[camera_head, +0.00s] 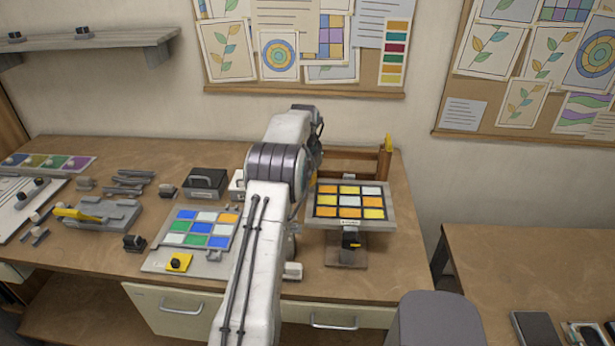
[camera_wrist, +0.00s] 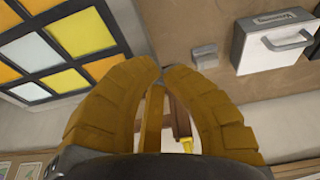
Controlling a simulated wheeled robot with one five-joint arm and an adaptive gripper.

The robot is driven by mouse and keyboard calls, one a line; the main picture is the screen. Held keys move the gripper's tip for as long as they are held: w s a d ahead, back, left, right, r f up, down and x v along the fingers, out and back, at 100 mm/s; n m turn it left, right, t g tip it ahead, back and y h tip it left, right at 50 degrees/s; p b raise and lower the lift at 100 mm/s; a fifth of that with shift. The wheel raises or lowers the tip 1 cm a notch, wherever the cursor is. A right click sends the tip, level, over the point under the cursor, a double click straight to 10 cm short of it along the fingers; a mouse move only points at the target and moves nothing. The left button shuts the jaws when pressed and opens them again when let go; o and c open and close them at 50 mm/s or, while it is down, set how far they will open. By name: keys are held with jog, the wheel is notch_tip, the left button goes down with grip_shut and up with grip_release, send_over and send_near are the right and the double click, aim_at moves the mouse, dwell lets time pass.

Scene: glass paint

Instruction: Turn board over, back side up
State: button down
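The framed board (camera_head: 391,211), with a grid of yellow, orange and white panes, lies face up on a stand (camera_head: 346,256) at the right of the bench. Its dark-lined grid and pale frame fill the upper left of the wrist view (camera_wrist: 124,38). My gripper (camera_wrist: 162,70) shows in the wrist view with its two ochre fingers bowed and their tips together. It appears empty and apart from the board. In the head view, my arm hides the gripper.
A wooden rack (camera_head: 384,163) with a yellow-tipped post stands behind the board. Left of my arm lies a tray (camera_head: 160,262) with blue, green, white and orange panes. A dark handled case (camera_head: 205,183) and small tools crowd the bench's left.

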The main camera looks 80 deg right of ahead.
jog(key=shift+f+p, duration=0.65)
jog(key=shift+p, duration=0.05)
jog(key=shift+f, duration=0.1)
